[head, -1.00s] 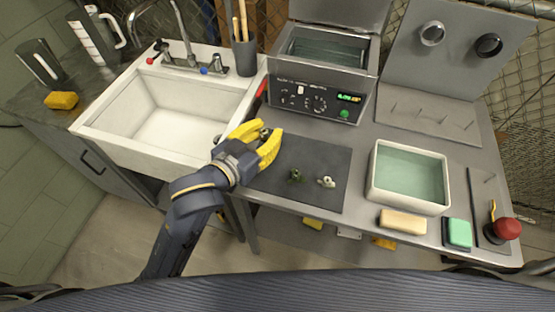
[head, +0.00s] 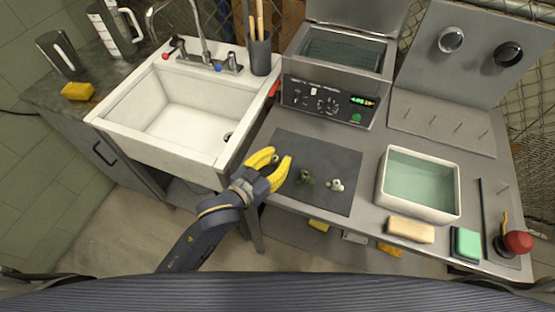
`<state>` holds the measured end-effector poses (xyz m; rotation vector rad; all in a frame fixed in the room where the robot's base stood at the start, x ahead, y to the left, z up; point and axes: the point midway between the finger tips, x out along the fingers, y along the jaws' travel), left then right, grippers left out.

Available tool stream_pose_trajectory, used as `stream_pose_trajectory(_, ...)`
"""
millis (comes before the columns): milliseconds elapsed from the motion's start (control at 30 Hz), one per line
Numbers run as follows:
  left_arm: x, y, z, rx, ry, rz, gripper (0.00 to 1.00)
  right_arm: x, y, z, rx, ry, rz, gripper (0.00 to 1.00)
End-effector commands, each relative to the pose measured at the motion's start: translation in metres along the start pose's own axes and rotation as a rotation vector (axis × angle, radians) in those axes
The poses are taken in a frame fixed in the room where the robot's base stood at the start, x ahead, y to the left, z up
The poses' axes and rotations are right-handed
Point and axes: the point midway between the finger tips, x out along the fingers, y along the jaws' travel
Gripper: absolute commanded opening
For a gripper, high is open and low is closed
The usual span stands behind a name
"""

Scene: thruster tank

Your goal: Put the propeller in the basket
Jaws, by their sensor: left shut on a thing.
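My left gripper (head: 275,164), with yellow fingers, is over the left part of the dark mat (head: 325,155). It is shut on a small dark thing, likely the propeller (head: 275,159), mostly hidden between the fingertips. A dark green small part (head: 305,178) and a whitish small part (head: 336,185) lie on the mat to the right of the fingers. The basket looks to be the one inside the open steel cleaner tank (head: 343,54) at the back; its details are too small to tell. My right gripper is not in view.
The cleaner's control panel (head: 327,102) faces the mat. A white sink (head: 185,115) stands at left. A white tub of greenish liquid (head: 419,184), a tan sponge (head: 411,230), a green block (head: 467,243) and a red knob (head: 518,242) are at right. A pegged plate (head: 442,123) lies behind the tub.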

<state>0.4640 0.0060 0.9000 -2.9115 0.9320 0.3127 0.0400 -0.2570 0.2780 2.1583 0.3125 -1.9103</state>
Motion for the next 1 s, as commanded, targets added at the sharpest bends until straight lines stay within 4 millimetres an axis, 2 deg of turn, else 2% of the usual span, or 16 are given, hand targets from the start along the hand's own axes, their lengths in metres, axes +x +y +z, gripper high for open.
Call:
stream_pose_trajectory(500,0.0015,0.0001,0.0076,0.0,0.0,0.0,0.0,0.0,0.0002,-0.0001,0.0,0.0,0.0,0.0)
stream_pose_trajectory(533,0.0015,0.0001,0.0077,0.001,0.0,0.0,0.32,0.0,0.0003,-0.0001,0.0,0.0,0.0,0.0)
stream_pose_trajectory(700,0.0015,0.0001,0.0074,0.0,0.0,0.0,0.52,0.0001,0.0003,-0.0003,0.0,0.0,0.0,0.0)
stream_pose_trajectory(1000,0.0012,0.0001,0.0055,0.0,0.001,0.0,0.52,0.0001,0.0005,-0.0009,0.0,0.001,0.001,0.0)
